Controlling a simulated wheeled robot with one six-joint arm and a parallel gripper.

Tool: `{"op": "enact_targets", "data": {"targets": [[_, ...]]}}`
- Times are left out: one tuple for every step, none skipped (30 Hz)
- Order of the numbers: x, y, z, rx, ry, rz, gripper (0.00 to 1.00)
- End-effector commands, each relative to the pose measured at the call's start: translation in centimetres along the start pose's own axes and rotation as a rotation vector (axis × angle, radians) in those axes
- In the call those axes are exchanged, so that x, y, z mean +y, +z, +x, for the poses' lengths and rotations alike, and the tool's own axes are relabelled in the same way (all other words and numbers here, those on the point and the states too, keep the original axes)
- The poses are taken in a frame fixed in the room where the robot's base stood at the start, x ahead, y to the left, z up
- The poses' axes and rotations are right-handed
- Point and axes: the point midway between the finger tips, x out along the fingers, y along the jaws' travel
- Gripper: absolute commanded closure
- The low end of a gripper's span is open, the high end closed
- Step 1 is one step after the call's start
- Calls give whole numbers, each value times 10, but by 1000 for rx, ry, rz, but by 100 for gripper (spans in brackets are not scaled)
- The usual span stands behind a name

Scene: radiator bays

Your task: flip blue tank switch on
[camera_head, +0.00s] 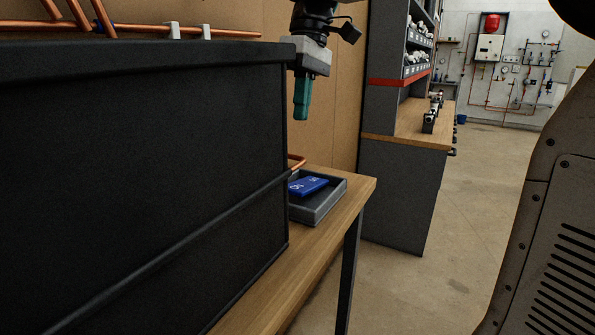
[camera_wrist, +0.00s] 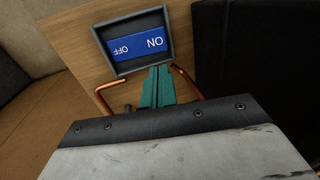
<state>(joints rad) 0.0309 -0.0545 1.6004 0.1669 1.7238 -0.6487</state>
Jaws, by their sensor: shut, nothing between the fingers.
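The blue switch (camera_head: 308,186) is a wide rocker in a grey square frame (camera_head: 326,204) on the wooden bench top, just past the end of a large black box. In the wrist view the blue switch (camera_wrist: 139,47) shows white ON lettering at its right end and OFF at its left end. I cannot tell for sure which end is pressed down. My gripper (camera_head: 301,115) hangs fingers down above the bench, higher than the switch and apart from it. Its teal fingers are together and empty. In the wrist view the fingertips (camera_wrist: 158,70) appear just below the frame's near edge.
The black box (camera_head: 150,180) fills the left, with copper pipes (camera_head: 150,28) above it. Bent copper pipes (camera_wrist: 187,80) show beside my fingers in the wrist view. A brown panel (camera_head: 335,90) stands behind. A shelved workbench (camera_head: 405,190) is farther right. Open floor (camera_head: 480,240) lies right.

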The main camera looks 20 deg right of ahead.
Motion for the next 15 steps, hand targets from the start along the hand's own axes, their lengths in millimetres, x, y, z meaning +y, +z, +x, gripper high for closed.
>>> {"op": "enact_targets", "data": {"targets": [[0, 1, 9, -3, -2, 0, 100], [0, 1, 15, -3, -2, 0, 100], [0, 1, 23, -3, -2, 0, 100], [0, 1, 29, -3, -2, 1, 100], [0, 1, 36, -3, -2, 1, 100], [0, 1, 45, -3, -2, 1, 100], [0, 1, 51, -3, -2, 2, 100], [0, 2, 58, -2, -2, 2, 100], [0, 2, 66, -2, -2, 2, 100], [1, 2, 73, -2, -2, 3, 100], [1, 2, 79, -2, -2, 3, 100], [1, 2, 86, -2, -1, 3, 100], [1, 2, 92, -2, -2, 3, 100], [1, 2, 97, -2, -2, 4, 100], [1, 2, 102, -1, -1, 3, 100]]}}
